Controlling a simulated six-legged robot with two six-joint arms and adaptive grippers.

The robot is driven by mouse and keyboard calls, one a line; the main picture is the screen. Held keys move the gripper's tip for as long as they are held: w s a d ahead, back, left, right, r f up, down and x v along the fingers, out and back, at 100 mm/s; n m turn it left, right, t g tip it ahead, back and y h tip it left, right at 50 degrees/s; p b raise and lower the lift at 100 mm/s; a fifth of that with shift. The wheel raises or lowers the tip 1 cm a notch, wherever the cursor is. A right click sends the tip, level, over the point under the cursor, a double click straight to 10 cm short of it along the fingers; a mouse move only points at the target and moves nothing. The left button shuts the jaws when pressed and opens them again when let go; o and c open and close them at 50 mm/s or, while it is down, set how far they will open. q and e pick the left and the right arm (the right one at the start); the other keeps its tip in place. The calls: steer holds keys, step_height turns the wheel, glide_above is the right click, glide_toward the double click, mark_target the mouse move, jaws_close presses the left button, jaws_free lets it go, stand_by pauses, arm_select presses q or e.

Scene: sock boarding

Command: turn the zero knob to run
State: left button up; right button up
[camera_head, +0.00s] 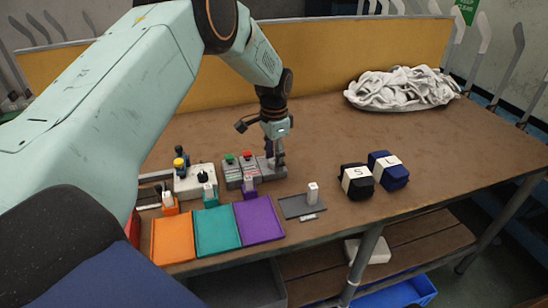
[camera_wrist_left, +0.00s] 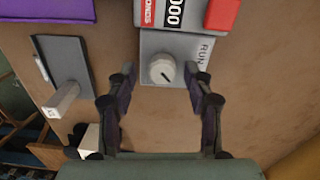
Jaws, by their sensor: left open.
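The zero knob (camera_wrist_left: 162,68) is a round pale knob with a short dark pointer mark, on a grey plate lettered RUN at its right side. In the wrist view the pointer slants toward the lower right, not at the RUN lettering. My left gripper (camera_wrist_left: 161,78) is open, with one finger on either side of the knob and a gap at each side. In the head view my left gripper (camera_head: 276,157) points down at the right end of the grey counter box (camera_head: 236,178), hiding the knob there. My right gripper is not in view.
A red block (camera_wrist_left: 222,14) and a counter display (camera_wrist_left: 174,14) adjoin the knob plate. Orange (camera_head: 172,240), teal (camera_head: 217,230) and purple (camera_head: 259,221) trays line the front edge. A grey tray (camera_head: 300,207), two banded sock bundles (camera_head: 357,182) and a white sock pile (camera_head: 402,88) stand right.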

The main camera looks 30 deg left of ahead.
arm_select(q)
steer(key=shift+s+a, duration=0.1)
steer(key=shift+s, duration=0.05)
steer(key=shift+a+f, duration=0.15)
steer(key=shift+a, duration=0.05)
steer(key=shift+c, duration=0.7)
steer(key=shift+d, duration=0.2)
steer(key=c, duration=0.5)
jaws_close()
